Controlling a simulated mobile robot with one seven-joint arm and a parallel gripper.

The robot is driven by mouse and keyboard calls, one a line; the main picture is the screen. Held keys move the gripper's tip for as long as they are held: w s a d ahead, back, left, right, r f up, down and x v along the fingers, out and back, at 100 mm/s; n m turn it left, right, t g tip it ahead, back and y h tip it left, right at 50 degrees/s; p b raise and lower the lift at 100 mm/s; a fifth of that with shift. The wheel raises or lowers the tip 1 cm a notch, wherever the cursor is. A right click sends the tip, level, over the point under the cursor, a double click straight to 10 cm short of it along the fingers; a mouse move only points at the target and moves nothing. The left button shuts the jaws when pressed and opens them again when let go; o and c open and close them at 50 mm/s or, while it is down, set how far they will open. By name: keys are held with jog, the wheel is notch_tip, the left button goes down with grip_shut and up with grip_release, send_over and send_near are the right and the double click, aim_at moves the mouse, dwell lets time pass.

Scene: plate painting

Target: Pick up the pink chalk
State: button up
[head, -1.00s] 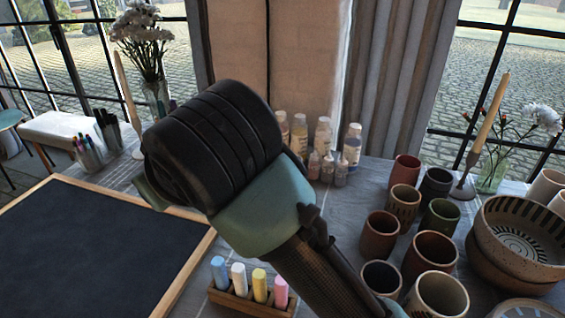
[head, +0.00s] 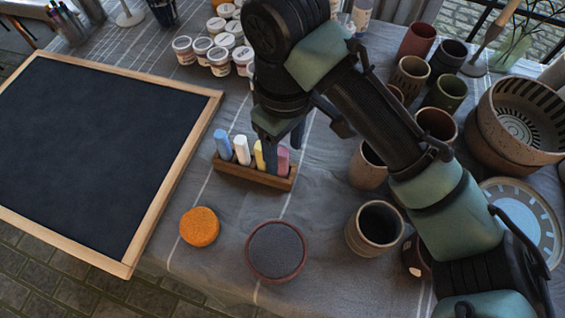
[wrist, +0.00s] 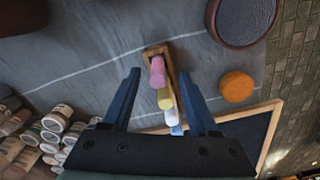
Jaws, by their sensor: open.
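The pink chalk (head: 283,160) stands upright at the right end of a small wooden holder (head: 238,173), beside yellow chalk (head: 259,155), white chalk (head: 241,150) and blue chalk (head: 222,144). In the wrist view the pink chalk (wrist: 157,70) is the farthest of the row from my gripper's base. My gripper (head: 281,134) is over the right part of the holder, fingers pointing down, partly covering the yellow and pink chalks. In the wrist view my gripper (wrist: 162,80) is open, with the chalk row between its two fingers and nothing held.
A framed blackboard (head: 95,140) lies left of the holder. An orange sponge (head: 199,227) and a round dark-topped dish (head: 276,251) are in front. Several cups, including a brown-rimmed one (head: 375,229), stand right, close to my arm. Paint jars (head: 219,60) stand behind.

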aim_at(282, 161)
jog(key=f, duration=0.3)
jog(key=f+b, duration=0.1)
jog(key=f, duration=0.1)
jog(key=shift+w+a, duration=0.1)
jog(key=shift+w, duration=0.2)
grip_shut()
